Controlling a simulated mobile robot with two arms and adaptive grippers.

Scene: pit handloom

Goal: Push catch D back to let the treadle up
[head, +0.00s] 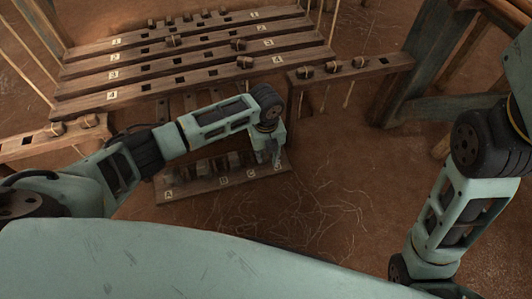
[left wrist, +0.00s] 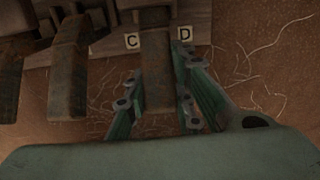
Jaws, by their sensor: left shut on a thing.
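A dark wooden board with label tiles A, B, C and D along its front edge (head: 215,191) lies on the earth floor, with several blocky catches on it. My left gripper (head: 272,153) reaches down at the board's right end, by label D. In the left wrist view, my left gripper's fingers (left wrist: 157,112) stand on both sides of a worn brown bar (left wrist: 157,75), shut on it. It is the rightmost bar, between labels C and D, and looks like catch D. Another brown bar (left wrist: 68,75) is left of it. My right gripper is out of the head view.
Several long numbered wooden beams (head: 190,55) with square holes and pegs lie behind the board. A shorter pegged beam (head: 350,70) is to the right, near a dark frame post (head: 408,75). Bare floor with loose threads (head: 325,205) is clear right of the board.

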